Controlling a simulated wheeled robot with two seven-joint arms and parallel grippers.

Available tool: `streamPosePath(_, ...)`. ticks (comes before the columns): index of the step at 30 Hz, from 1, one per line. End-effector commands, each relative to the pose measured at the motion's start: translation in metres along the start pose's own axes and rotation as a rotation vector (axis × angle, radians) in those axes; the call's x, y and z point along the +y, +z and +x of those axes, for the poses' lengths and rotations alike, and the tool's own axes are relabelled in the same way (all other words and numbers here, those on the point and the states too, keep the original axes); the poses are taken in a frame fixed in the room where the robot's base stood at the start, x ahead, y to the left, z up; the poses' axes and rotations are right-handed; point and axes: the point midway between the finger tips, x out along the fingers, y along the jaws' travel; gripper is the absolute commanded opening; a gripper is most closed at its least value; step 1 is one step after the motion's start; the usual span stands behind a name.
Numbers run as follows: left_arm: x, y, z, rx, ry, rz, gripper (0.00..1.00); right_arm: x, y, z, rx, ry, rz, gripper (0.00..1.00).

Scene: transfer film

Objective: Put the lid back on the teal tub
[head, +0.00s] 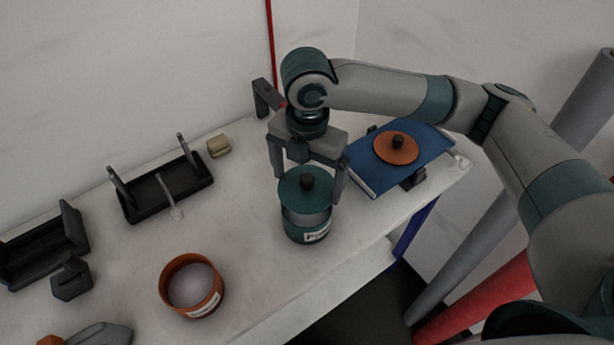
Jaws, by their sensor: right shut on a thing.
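The teal tub (293,232) stands upright on the white table, with a pale label on its front. My right gripper (308,178) is shut on the teal lid (300,192), its fingers on opposite sides of the rim. The lid has a dark knob on top. The lid is over the tub, and pale grey of the tub's inside shows below the lid's near edge, so the lid appears apart from the rim there. The far rim is hidden by the lid. My left gripper is not in view.
An open orange tub (174,297) stands at front left. An orange lid (396,149) lies on a blue book (366,181) at right. A black tray (167,200) and dark holders (45,240) stand at left. A small beige block (219,147) lies near the wall.

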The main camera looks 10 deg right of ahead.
Motion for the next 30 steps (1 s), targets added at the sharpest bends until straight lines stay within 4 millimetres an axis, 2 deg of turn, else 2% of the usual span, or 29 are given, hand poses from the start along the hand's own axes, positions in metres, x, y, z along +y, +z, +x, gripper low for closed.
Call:
streamPosePath(16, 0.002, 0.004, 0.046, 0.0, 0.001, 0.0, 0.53, 0.0, 0.0, 0.04, 0.0, 0.001, -0.001, 0.73)
streamPosePath(30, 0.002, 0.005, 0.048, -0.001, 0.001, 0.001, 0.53, 0.0, 0.0, 0.058, 0.0, 0.0, 0.0, 0.73)
